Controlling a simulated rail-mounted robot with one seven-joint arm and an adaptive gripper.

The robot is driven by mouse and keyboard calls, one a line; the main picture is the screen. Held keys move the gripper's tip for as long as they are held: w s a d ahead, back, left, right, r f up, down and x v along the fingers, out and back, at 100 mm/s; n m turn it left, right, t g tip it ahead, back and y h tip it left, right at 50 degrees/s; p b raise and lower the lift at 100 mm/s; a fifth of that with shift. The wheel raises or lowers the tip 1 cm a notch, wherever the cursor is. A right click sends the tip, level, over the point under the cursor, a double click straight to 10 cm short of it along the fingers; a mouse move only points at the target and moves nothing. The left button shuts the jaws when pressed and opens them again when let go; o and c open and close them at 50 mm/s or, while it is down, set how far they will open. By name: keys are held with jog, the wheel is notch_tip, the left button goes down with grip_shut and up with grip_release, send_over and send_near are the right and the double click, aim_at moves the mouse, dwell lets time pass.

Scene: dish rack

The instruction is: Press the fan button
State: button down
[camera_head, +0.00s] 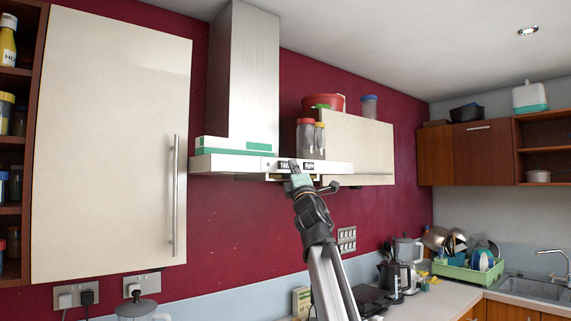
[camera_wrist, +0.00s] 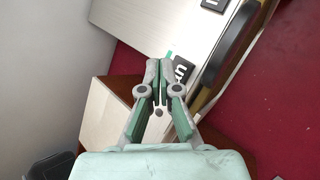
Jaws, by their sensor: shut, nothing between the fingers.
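The range hood's metal front strip (camera_head: 225,163) carries two small dark lettered labels. The left label (camera_head: 285,163) probably reads "fan", but the letters are blurred; the right label (camera_head: 308,166) looks like "light". My gripper (camera_head: 293,164) is raised at the strip between or in front of these labels. In the wrist view its fingertips (camera_wrist: 158,66) are together, with nothing held. They lie right beside a black label (camera_wrist: 182,70), which is partly cut off by the fingers. I cannot tell whether they touch the strip. A second black label (camera_wrist: 214,4) is at the top edge.
Glass jars with red and yellow lids (camera_head: 305,138) stand right of the chimney. A tall cream cabinet (camera_head: 105,145) is at left, and a wall cabinet (camera_head: 365,150) is at right. A green dish rack (camera_head: 465,272) sits on the counter.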

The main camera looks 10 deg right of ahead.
jog(key=s+p, duration=0.1)
jog(key=s+d+p, duration=0.1)
jog(key=s+p, duration=0.1)
jog(key=s+d+p, duration=0.1)
jog(key=shift+s+d, duration=0.25)
dwell(0.4)
